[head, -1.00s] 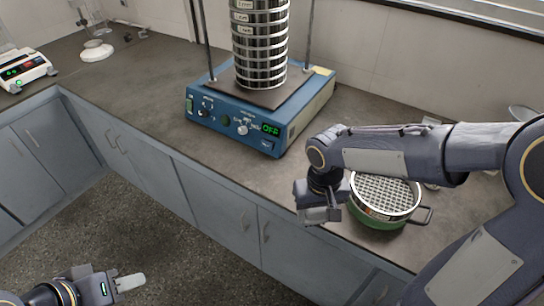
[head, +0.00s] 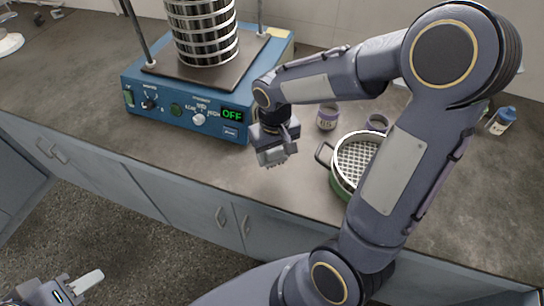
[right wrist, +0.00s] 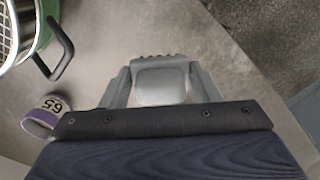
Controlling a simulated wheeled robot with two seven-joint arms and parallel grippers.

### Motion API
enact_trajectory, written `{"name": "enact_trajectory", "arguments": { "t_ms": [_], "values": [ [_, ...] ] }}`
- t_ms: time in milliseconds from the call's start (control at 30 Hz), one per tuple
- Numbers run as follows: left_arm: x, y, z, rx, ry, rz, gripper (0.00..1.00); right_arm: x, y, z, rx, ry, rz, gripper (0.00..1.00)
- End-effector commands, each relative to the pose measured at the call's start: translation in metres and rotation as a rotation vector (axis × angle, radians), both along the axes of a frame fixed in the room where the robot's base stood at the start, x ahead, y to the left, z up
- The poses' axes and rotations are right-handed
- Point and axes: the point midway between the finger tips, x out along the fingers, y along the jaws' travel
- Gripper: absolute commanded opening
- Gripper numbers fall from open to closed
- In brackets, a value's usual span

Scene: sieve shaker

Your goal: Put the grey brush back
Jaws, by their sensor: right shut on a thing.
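My right gripper (head: 274,146) is shut on a small grey thing with a toothed edge, which looks like the grey brush (head: 271,158). It is held over the counter's front part, left of the sieve. In the right wrist view, the grey brush (right wrist: 162,84) sits between the two fingers of the right gripper (right wrist: 160,92), its scalloped edge pointing away. My left gripper (head: 75,288) is at the bottom left, over the floor area and away from the counter. Its jaw opening cannot be made out. No place for the brush is clearly seen.
A blue sieve shaker (head: 185,112) with a sieve stack (head: 203,35) stands behind. A green-based sieve (head: 345,170) with handles is right of the gripper.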

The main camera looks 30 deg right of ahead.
Motion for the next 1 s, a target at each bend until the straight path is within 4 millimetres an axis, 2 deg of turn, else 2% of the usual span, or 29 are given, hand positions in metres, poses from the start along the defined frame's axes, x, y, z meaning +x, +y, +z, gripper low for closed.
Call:
{"name": "enact_trajectory", "arguments": {
  "t_ms": [100, 200, 333, 533, 967, 1000],
  "values": [
    [0.0, 0.0, 0.0, 0.0, 0.0, 0.0, 0.36, 0.013, -0.005, -0.018, -0.001, 0.002, 0.0, 0.38],
    [0.0, 0.0, 0.001, 0.0, 0.0, 0.0, 0.36, 0.02, -0.007, -0.025, 0.0, -0.001, 0.0, 0.38],
    [0.0, 0.0, 0.001, 0.0, 0.0, 0.0, 0.36, 0.026, -0.01, -0.034, 0.0, 0.001, 0.0, 0.38],
    [0.0, 0.0, -0.001, 0.0, 0.0, 0.0, 0.36, 0.027, -0.01, -0.061, -0.001, 0.0, 0.002, 0.38],
    [0.0, 0.0, -0.006, 0.0, 0.0, 0.0, 0.36, 0.027, -0.01, -0.069, 0.0, -0.003, 0.001, 0.38],
    [0.0, 0.0, -0.005, 0.0, 0.0, 0.0, 0.36, 0.027, -0.01, -0.068, 0.0, -0.003, 0.001, 0.58]
  ]
}}
